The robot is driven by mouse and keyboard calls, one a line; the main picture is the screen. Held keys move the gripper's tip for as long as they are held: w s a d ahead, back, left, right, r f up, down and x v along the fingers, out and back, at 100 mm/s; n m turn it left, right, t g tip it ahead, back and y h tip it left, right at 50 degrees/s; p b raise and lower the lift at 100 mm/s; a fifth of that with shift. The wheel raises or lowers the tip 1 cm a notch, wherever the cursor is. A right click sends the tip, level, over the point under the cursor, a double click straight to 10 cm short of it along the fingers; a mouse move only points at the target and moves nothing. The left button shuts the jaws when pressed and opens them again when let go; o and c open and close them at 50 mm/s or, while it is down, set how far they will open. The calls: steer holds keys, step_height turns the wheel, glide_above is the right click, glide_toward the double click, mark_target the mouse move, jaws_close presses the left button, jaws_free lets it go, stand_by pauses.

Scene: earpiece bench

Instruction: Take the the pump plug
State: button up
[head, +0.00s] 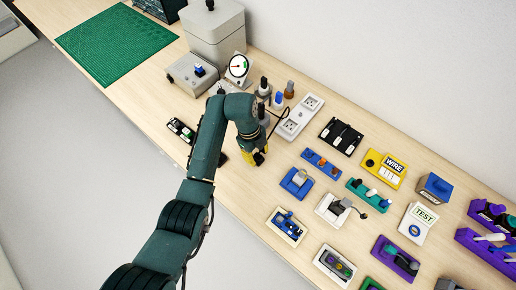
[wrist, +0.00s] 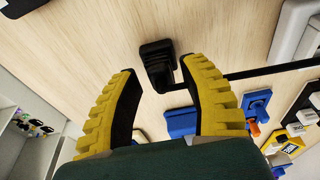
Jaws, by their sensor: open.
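My gripper (head: 254,158) has yellow ribbed fingers and points down over the wooden bench. In the wrist view my gripper (wrist: 160,68) is open, with one fingertip at the left and one at the right. A black plug (wrist: 157,64) with a black cord leading right lies on the bench, framed between the fingertips; I take it for the pump plug. It looks clear of both fingers, though its distance from them is hard to judge. In the head view I cannot make the plug out; the gripper seems to hide it.
A white socket strip (head: 299,117) lies right of my gripper. A grey box with a gauge (head: 238,66) stands behind. Several small coloured fixtures, such as a blue one (head: 297,183), fill the bench to the right. Bare wood (head: 140,95) shows to the left.

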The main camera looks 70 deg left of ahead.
mark_target(258, 156)
steer(key=shift+f, duration=0.35)
jaws_close()
steer(key=shift+r, duration=0.1)
steer(key=p+v, duration=0.3)
steer(key=d+p+v, duration=0.1)
steer(key=p+v, duration=0.2)
steer(key=w+p+v, duration=0.1)
steer(key=p+v, duration=0.1)
steer(key=v, duration=0.1)
steer(key=shift+d+r+p, duration=0.4)
steer(key=shift+r, duration=0.05)
